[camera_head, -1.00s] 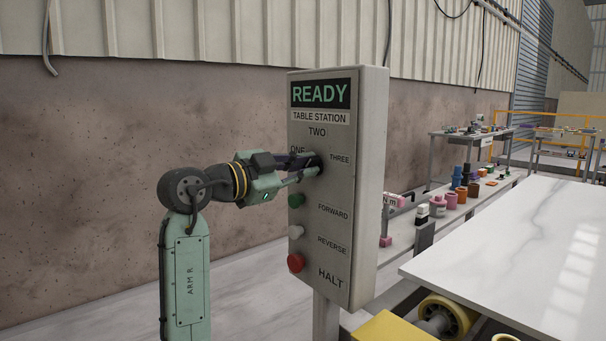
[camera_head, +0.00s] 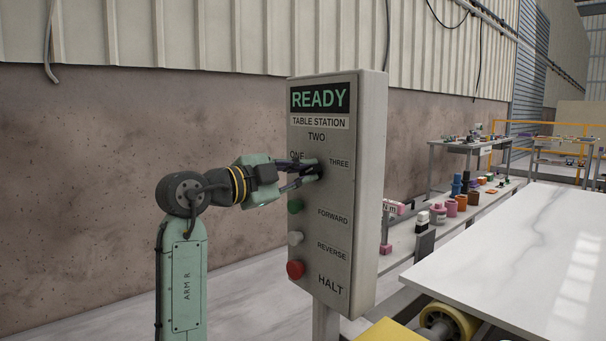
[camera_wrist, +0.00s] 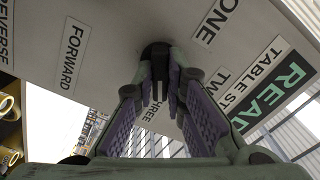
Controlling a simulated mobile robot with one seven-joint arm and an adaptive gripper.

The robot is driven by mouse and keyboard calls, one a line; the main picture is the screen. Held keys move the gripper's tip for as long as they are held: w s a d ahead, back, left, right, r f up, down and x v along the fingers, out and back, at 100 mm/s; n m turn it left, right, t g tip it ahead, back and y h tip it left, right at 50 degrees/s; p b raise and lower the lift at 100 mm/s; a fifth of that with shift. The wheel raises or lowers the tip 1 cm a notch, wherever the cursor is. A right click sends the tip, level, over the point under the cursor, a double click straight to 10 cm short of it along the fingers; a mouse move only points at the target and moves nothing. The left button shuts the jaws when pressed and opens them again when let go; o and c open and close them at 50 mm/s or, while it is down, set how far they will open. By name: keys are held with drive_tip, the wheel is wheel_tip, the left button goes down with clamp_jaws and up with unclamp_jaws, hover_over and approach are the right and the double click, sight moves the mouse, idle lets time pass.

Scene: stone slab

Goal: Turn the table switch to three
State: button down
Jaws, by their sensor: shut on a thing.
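The table switch is a black rotary knob (camera_wrist: 156,50) on the grey TABLE STATION panel (camera_head: 365,190), among the labels ONE, TWO and THREE. My gripper (camera_head: 312,169) reaches it from the left and is shut on it. In the wrist view my gripper (camera_wrist: 160,85) has its purple-padded fingers on both sides of the knob. The THREE label (camera_head: 339,163) is right of the knob in the head view; in the wrist view it shows partly between the fingers.
Below the switch are a green button (camera_head: 295,206), a white button (camera_head: 295,238) and a red button (camera_head: 295,270). The screen (camera_head: 320,97) reads READY. A white marble slab (camera_head: 520,250) lies to the right, with a bench (camera_head: 405,240) of small parts behind.

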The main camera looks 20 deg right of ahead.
drive_tip(key=c, duration=1.6)
unclamp_jaws()
drive_tip(key=shift+c, duration=0.2)
drive_tip(key=shift+a, duration=0.1)
drive_tip(key=v, duration=1.2)
